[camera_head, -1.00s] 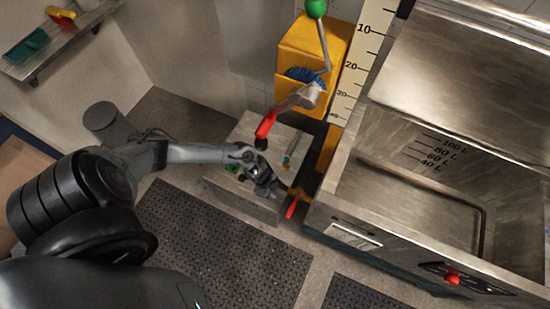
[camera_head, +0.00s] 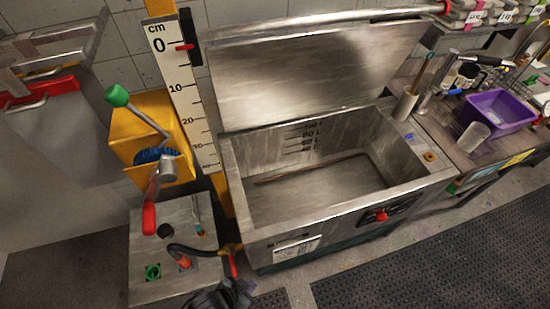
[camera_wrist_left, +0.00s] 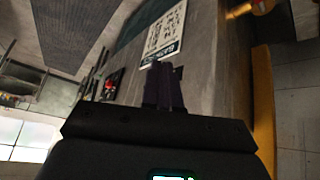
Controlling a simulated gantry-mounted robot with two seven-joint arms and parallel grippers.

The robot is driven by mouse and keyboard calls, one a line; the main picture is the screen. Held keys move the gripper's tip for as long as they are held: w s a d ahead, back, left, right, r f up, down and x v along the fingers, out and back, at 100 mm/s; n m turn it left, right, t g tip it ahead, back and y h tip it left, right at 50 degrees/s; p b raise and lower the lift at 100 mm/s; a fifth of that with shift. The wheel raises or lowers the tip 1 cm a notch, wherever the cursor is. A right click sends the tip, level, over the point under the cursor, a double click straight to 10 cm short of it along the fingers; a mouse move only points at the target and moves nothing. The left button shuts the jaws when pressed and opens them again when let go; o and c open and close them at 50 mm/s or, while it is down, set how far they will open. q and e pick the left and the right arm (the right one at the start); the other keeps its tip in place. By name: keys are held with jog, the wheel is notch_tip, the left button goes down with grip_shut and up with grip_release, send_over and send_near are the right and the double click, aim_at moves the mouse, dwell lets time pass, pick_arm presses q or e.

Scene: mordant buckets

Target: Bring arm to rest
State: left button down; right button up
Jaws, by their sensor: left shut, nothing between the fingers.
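My left gripper (camera_head: 236,292) shows at the bottom edge of the head view, dark and partly cut off, in front of the small metal cabinet. In the left wrist view its two fingers (camera_wrist_left: 165,85) stand together, with nothing between them. Most of my left arm is outside the head view. My right gripper is in neither view.
The open steel vat (camera_head: 315,190) stands right of the gripper. Left of it are the metal cabinet (camera_head: 142,288) with a red-handled lever (camera_head: 149,218), and a yellow housing (camera_head: 122,140). A purple basin (camera_head: 497,111) sits on the right counter. Dark floor mats (camera_head: 440,270) lie clear in front.

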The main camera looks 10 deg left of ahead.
pick_arm(q)
jog(key=s+a+r+n+g+y, duration=0.2)
jog(key=s+a+r+n+y, duration=0.15)
jog(key=a+r, duration=0.8)
notch_tip(320, 180, up, 19)
jog(key=p, duration=1.9)
notch_tip(320, 180, down, 18)
jog(key=b, duration=1.8)
jog(key=shift+w+d, duration=0.3)
jog(key=shift+r, duration=0.15)
notch_tip(320, 180, up, 17)
jog(key=p, duration=1.7)
jog(key=shift+f, duration=0.2)
